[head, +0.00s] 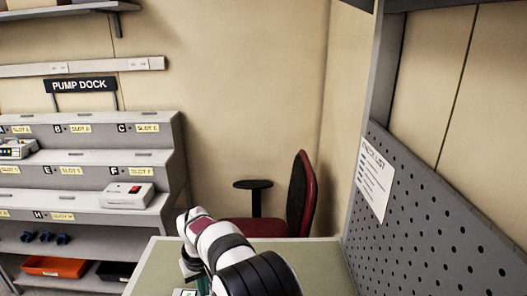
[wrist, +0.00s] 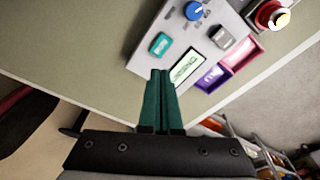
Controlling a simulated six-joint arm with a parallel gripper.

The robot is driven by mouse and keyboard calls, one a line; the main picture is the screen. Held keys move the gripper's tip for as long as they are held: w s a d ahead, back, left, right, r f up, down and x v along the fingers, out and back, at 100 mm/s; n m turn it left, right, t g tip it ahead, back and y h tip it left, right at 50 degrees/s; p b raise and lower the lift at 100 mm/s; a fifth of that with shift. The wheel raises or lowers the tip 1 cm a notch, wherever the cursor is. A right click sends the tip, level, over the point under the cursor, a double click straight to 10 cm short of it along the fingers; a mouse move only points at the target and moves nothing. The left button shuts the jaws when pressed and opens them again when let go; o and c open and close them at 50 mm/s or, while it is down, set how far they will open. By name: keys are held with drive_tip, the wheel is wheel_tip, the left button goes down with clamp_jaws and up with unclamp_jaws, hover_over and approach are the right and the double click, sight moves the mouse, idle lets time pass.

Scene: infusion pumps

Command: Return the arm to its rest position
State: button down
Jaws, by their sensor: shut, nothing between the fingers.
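My gripper (wrist: 160,76) shows in the wrist view with its two dark green fingers together and nothing between them. The fingertips point toward the near edge of a grey control panel (wrist: 150,62), just beside its small display; I cannot tell whether they touch it. In the head view my white and black arm reaches over the pale green table (head: 320,262), and the gripper is mostly hidden behind the arm near the bottom edge.
A pump dock shelf (head: 90,160) stands left, holding a white pump (head: 125,198). A red chair (head: 303,195) stands behind the table; a pegboard (head: 430,215) is right.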

drive_tip(key=s+d+r+m+g, duration=0.1)
drive_tip(key=s+d+r+m, duration=0.4)
drive_tip(key=s+d, duration=0.4)
drive_tip(key=s+d+r+m, duration=0.2)
drive_tip(key=s+d+r, duration=0.5)
drive_tip(key=s+d, duration=0.2)
drive_tip(key=s+d+f+m, duration=0.1)
drive_tip(key=s+m, duration=0.1)
drive_tip(key=s, duration=0.5)
drive_tip(key=s+d+f+m+y, duration=0.1)
drive_tip(key=s+d+m, duration=0.1)
drive_tip(key=s, duration=0.5)
drive_tip(key=shift+s+f+m+g, duration=0.3)
drive_tip(key=shift+g, duration=0.1)
idle(0.6)
